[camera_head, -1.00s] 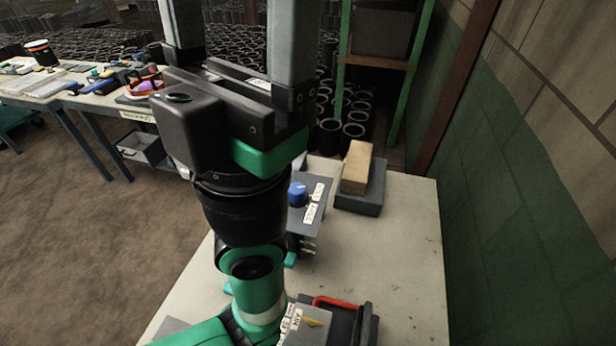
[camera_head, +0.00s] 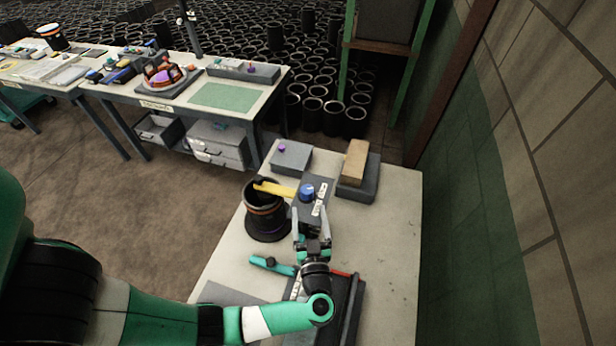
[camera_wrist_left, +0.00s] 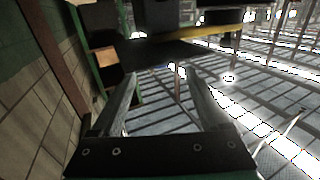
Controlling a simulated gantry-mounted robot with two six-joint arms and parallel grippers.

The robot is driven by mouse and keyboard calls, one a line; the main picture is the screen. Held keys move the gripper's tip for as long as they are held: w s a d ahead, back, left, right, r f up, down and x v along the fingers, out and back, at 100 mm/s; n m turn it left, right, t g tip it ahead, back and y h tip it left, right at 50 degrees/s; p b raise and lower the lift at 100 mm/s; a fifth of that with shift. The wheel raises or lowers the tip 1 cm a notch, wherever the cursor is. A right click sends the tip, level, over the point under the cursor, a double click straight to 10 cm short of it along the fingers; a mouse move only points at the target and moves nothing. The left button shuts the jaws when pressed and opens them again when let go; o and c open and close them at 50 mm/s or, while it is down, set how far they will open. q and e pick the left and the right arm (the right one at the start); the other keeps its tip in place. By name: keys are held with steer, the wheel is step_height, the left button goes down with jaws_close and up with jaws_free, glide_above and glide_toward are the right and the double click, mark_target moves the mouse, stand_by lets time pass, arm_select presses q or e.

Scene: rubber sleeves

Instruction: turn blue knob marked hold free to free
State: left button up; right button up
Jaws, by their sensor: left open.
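The blue knob (camera_head: 307,191) sits on a dark grey box (camera_head: 309,214) on the pale table. White labels (camera_head: 319,202) lie beside the knob on its right; their words are too small to read, and I cannot tell where the knob points. My left gripper (camera_head: 311,212) is open, with its two fingers apart just in front of the knob on the near side. I cannot tell whether a finger touches the box. In the left wrist view the open fingers (camera_wrist_left: 160,80) frame empty space; the knob cannot be made out there. My right gripper is not in view.
A black cup-like container (camera_head: 266,212) stands left of the box, with a yellow bar (camera_head: 273,188) at its top. A wooden block (camera_head: 356,163) on a grey base stands behind right. A teal-handled tool (camera_head: 270,264) lies near left. The table's right side (camera_head: 387,240) is clear.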

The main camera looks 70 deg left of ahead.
mark_target(307, 192)
arm_select(q)
steer(key=b+x, duration=0.1)
steer(key=x, duration=1)
steer(key=shift+w+a, duration=0.1)
steer(key=shift+a, duration=0.05)
jaws_close()
